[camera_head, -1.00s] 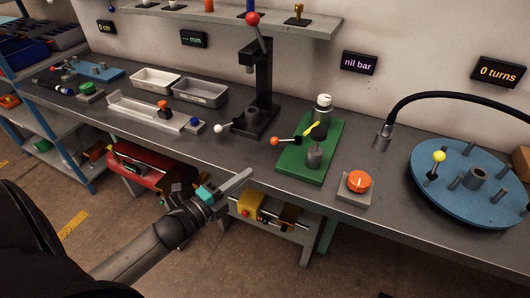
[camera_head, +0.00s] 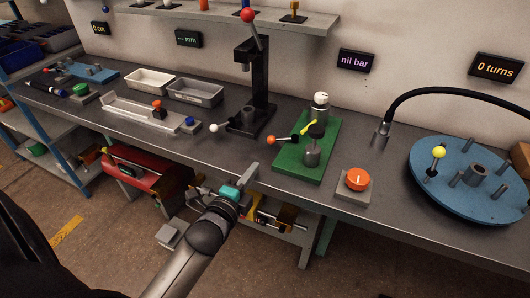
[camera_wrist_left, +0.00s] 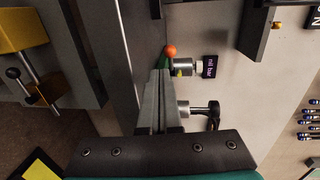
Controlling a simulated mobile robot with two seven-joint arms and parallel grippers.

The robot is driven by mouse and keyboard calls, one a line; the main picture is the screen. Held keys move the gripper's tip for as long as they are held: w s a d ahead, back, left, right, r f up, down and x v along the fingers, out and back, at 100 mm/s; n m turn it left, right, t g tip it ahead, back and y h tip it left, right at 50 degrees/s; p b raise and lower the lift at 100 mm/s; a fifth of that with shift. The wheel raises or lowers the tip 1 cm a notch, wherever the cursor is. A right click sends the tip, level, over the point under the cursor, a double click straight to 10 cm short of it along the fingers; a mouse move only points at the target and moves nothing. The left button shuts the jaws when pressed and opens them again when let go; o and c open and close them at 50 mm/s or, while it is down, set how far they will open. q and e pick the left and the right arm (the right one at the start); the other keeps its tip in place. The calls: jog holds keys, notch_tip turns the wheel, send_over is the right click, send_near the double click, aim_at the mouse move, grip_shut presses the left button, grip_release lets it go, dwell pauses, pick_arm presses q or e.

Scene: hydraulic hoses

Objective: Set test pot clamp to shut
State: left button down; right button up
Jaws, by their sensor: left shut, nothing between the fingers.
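The test pot stands on a green base plate (camera_head: 293,173) on the bench. It has a grey cylinder (camera_head: 312,153) in front and a white-capped cylinder (camera_head: 320,107) behind. A black lever with an orange ball (camera_head: 271,140) points left from it, and a yellow bar (camera_head: 309,127) lies near its top. My left gripper (camera_head: 252,168) is shut and empty, in front of the bench edge and left of the plate, apart from the lever. In the left wrist view, its fingers (camera_wrist_left: 160,75) point toward the orange ball (camera_wrist_left: 170,50). My right gripper is out of view.
A black press (camera_head: 262,85) with a red-ball lever stands left of the plate, with a white ball (camera_head: 214,127) low beside it. An orange knob (camera_head: 357,179) on a grey block is to the right. A "nil bar" display (camera_head: 356,60) hangs behind. A blue turntable (camera_head: 440,198) is at far right.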

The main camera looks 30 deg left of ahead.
aim_at(262, 163)
pick_arm(q)
jog(key=w, duration=0.4)
jog(key=w+b, duration=0.1)
jog(key=w, duration=0.1)
jog(key=shift+w+a, duration=0.2)
jog(key=shift+a, duration=0.15)
jog(key=shift+w+r, duration=0.1)
jog(key=shift+w, duration=0.7)
jog(key=shift+a, duration=0.1)
jog(key=shift+w+a+r, duration=0.15)
jog(key=shift+w+a, duration=0.15)
jog(key=shift+w, duration=0.2)
jog(key=shift+w+a, duration=0.1)
jog(key=shift+a, duration=0.05)
jog(key=shift+r, duration=0.1)
jog(key=shift+r, duration=0.1)
